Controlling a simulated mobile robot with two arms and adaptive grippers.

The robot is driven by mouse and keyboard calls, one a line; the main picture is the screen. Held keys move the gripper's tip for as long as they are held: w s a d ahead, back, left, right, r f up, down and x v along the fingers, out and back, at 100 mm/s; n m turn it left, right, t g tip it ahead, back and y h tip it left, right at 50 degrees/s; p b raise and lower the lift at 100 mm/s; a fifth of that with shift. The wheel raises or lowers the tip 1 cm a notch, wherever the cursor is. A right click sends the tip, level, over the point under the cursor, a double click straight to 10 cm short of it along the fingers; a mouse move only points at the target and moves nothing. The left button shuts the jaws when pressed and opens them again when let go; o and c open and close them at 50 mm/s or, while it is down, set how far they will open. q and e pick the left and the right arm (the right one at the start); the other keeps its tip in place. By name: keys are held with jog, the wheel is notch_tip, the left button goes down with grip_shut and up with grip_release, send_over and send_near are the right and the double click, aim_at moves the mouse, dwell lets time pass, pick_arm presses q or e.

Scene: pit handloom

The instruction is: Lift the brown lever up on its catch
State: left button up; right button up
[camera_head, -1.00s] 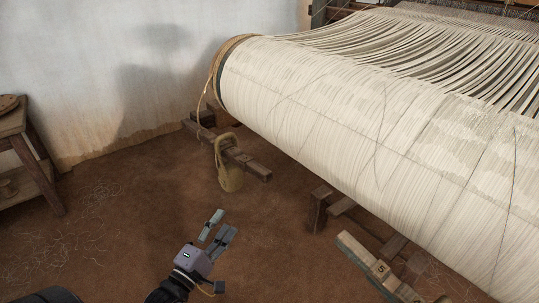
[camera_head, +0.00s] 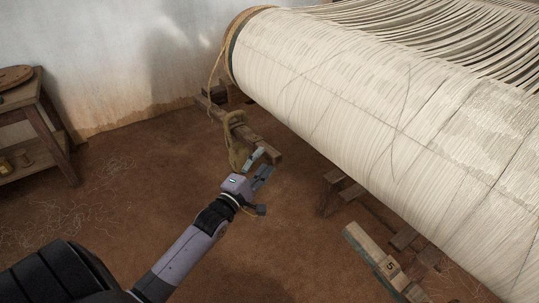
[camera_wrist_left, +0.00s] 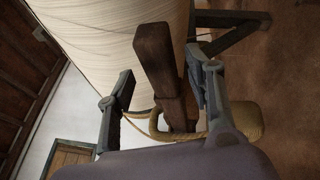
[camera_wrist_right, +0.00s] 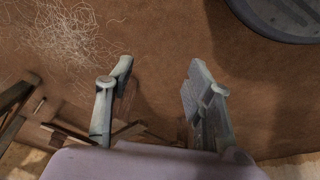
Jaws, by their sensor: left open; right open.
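The brown lever (camera_head: 264,146) is a wooden bar sticking out low beside the left end of the warp roll (camera_head: 370,120). In the left wrist view the lever (camera_wrist_left: 158,52) shows large, its end between the two fingers in the picture. My left gripper (camera_head: 260,166) is open at the lever's near end. I cannot tell whether a finger touches it. A tan rope-wrapped weight (camera_head: 237,152) hangs on the lever and partly shows behind the left gripper. The catch is not clearly visible. My right gripper (camera_wrist_right: 160,75) is open and empty over the floor.
A wooden stand (camera_head: 48,135) with spools is at the left by the wall. The floor between is mostly bare, with loose threads (camera_head: 85,205).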

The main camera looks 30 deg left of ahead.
aim_at(270, 153)
pick_arm(q)
jog(key=shift+w+a+r+b, duration=0.1)
jog(key=shift+w+r+b, duration=0.05)
jog(key=shift+w, duration=1.05)
jog(key=shift+w+r+b, duration=0.1)
jog(key=shift+w+b, duration=0.05)
jog(key=shift+w, duration=1)
pick_arm(e)
jog(key=v, duration=0.2)
jog(key=shift+w+r, duration=0.1)
jog(key=shift+r, duration=0.3)
pick_arm(q)
grip_shut()
